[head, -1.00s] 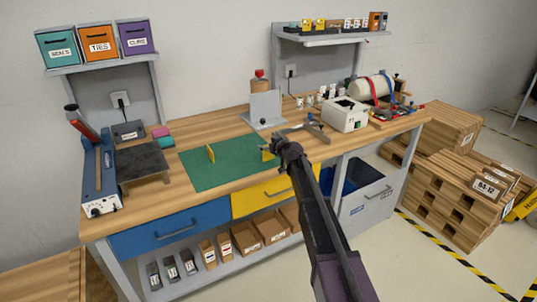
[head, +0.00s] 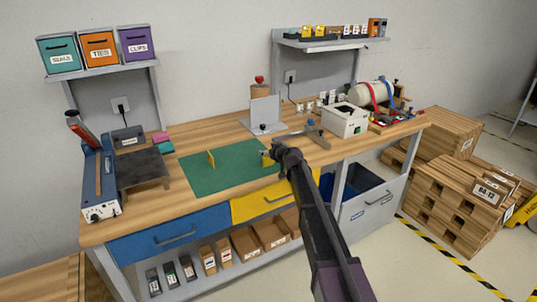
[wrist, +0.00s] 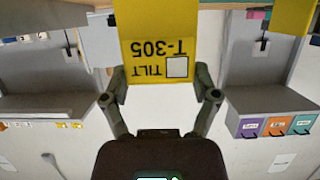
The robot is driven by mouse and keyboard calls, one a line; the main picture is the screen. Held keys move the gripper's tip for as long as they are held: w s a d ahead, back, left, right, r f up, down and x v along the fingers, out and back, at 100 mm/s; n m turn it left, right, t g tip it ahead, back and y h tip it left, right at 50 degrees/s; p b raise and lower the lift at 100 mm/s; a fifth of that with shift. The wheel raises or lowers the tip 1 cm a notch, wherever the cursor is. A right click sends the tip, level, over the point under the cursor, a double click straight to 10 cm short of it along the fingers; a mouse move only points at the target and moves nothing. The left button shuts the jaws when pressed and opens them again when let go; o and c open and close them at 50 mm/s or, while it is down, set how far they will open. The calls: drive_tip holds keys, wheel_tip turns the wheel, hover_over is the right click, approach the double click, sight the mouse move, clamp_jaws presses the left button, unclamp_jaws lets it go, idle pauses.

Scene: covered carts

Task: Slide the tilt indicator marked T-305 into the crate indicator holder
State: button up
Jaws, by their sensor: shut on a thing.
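My gripper (head: 273,157) is over the right part of the green mat in the head view, seen from behind. In the wrist view my gripper (wrist: 160,88) is shut on a yellow tilt indicator (wrist: 150,48) marked TILT T-305, with its lettering upside down in that picture. Only a small yellow bit of the indicator (head: 267,159) shows past the gripper in the head view. A second small yellow upright piece (head: 211,158) stands on the left of the mat. I cannot tell which thing is the crate indicator holder.
The green mat (head: 225,178) lies on the wooden bench. A grey upright plate (head: 265,109) stands behind it, and a white box (head: 345,120) to its right. A blue device (head: 98,185) is at the left end. Wooden crates (head: 455,195) stand on the floor at right.

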drive_tip(key=shift+r, duration=0.15)
wheel_tip(320, 180, up, 4)
drive_tip(key=p, duration=0.3)
drive_tip(key=shift+f+p, duration=0.25)
drive_tip(key=shift+p, duration=0.1)
drive_tip(key=s+d+r+p, duration=0.1)
drive_tip(key=s+d, duration=0.3)
drive_tip(key=s, duration=1.1)
drive_tip(key=shift+s, duration=0.25)
drive_tip(key=shift+r, duration=0.1)
wheel_tip(320, 180, up, 3)
drive_tip(key=p, duration=0.3)
drive_tip(key=shift+s+f, duration=0.15)
drive_tip(key=shift+f, duration=0.05)
